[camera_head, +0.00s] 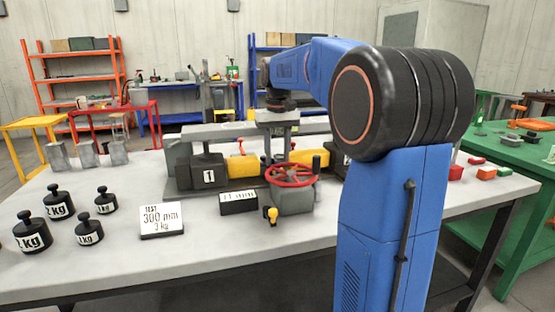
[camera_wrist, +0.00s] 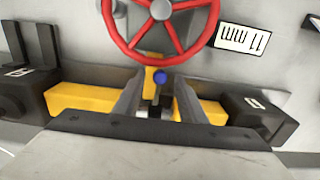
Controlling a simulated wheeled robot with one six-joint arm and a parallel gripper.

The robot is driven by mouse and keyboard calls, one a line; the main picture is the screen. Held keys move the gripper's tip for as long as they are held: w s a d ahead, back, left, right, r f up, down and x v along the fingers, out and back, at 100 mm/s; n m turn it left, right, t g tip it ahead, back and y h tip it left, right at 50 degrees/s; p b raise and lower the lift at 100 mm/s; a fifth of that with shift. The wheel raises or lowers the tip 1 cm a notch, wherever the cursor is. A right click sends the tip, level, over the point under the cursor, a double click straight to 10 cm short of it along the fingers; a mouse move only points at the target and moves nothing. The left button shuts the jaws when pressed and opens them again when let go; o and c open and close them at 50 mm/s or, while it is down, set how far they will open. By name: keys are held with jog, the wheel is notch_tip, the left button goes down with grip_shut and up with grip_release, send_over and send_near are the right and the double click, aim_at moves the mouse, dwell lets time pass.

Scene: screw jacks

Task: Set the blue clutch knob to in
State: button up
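The blue clutch knob (camera_wrist: 159,77) is a small ball on a short pale stem, in the middle of the wrist view just below the red handwheel (camera_wrist: 160,25). My gripper (camera_wrist: 158,86) shows as two grey fingers, spread apart on either side of the knob in this view. A gap shows on both sides, and I cannot tell their difference in depth. I cannot make out the blue knob clearly there.
Yellow blocks (camera_head: 243,168) and a black block marked 1 (camera_head: 207,171) flank the jack. An 11 mm display (camera_head: 238,202) and a yellow knob (camera_head: 271,214) are in front. A test card (camera_head: 162,220) and several black weights (camera_head: 58,202) stand on the grey table's left.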

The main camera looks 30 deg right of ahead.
jog(key=shift+f, duration=0.5)
grip_shut()
jog(key=shift+d, duration=0.15)
jog(key=shift+s+d, duration=0.2)
jog(key=shift+d, duration=0.5)
jog(key=shift+s+d, duration=0.25)
jog(key=shift+d, duration=0.5)
jog(key=shift+s+d, duration=0.2)
jog(key=shift+d, duration=0.5)
